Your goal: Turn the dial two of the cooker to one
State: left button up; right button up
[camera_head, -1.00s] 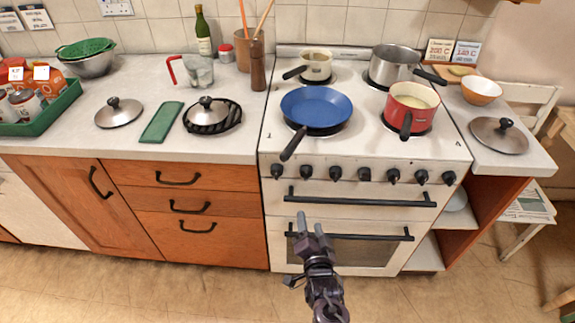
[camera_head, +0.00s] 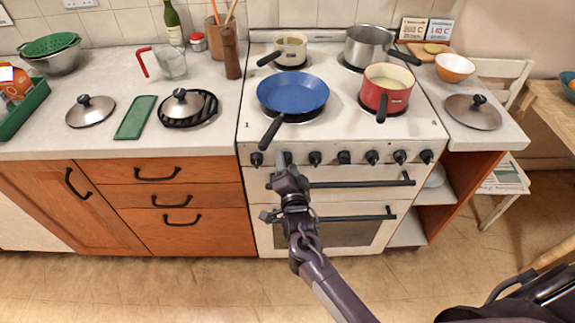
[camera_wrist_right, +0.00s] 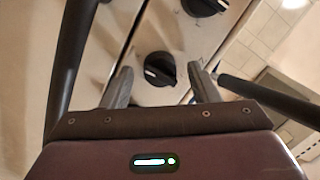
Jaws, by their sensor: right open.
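The white cooker (camera_head: 345,192) has a row of several black dials along its front panel. My right gripper (camera_head: 284,164) is at the second dial from the left, which it largely hides in the head view. In the right wrist view, that black dial (camera_wrist_right: 158,69) with a white mark lies between the two open fingers, with visible gaps on both sides. The gripper is open and holds nothing. Another dial (camera_wrist_right: 204,4) shows at the top of the wrist view. The leftmost dial (camera_head: 256,159) is clear of the gripper. My left gripper is out of view.
A blue frying pan (camera_head: 293,92) sits on the hob, its dark handle (camera_head: 271,131) reaching over the front edge just above the gripper. A red saucepan (camera_head: 387,92) stands to its right. The upper oven handle (camera_head: 360,182) runs close below the dials.

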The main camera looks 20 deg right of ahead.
jog(key=c, duration=1)
jog(key=shift+o, duration=0.2)
